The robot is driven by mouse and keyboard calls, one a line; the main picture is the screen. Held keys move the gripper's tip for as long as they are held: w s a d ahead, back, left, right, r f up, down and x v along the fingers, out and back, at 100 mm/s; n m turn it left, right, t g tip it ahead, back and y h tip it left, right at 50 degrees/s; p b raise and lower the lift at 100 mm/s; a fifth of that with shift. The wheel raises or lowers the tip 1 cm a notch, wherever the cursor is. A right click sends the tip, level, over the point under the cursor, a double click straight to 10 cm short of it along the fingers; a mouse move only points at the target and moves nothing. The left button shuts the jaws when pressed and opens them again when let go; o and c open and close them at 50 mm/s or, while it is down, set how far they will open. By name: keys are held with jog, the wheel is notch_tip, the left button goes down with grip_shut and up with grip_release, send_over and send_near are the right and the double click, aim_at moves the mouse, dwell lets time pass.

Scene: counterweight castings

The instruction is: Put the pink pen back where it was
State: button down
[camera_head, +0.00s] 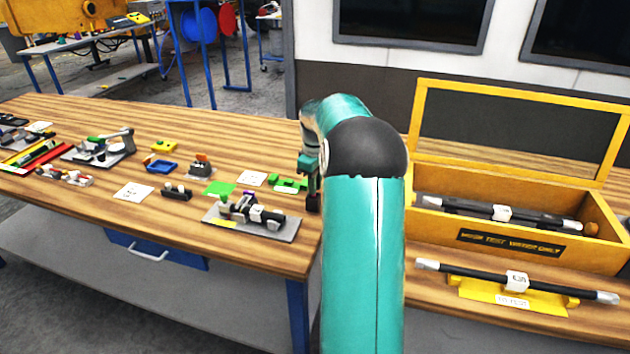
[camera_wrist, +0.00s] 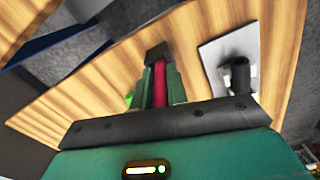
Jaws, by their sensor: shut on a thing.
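The pink pen (camera_wrist: 160,92) shows in the wrist view as a deep pink-red strip between the two green fingers of my gripper (camera_wrist: 159,78). My gripper is shut on it. A black block sits at the far end of the fingers; I cannot tell whether it belongs to the pen. In the head view my gripper (camera_head: 312,190) hangs near the right end of the left wooden table (camera_head: 90,125), mostly hidden behind my teal arm. The pen cannot be made out there. Whether it touches the table is unclear.
A grey plate with a dark fixture (camera_head: 283,233) lies left of my gripper. Green blocks (camera_head: 288,184), a green pad (camera_head: 219,188) and white cards are nearby. A yellow open-lidded box (camera_head: 455,238) and a black bar on a yellow stand (camera_head: 478,293) are on the right.

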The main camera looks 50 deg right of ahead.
jog(key=shift+f, duration=0.6)
dwell(0.3)
jog(key=c, duration=1.3)
grip_release()
jog(key=shift+r, duration=0.15)
notch_tip(320, 180, up, 14)
jog(key=shift+f, duration=0.2)
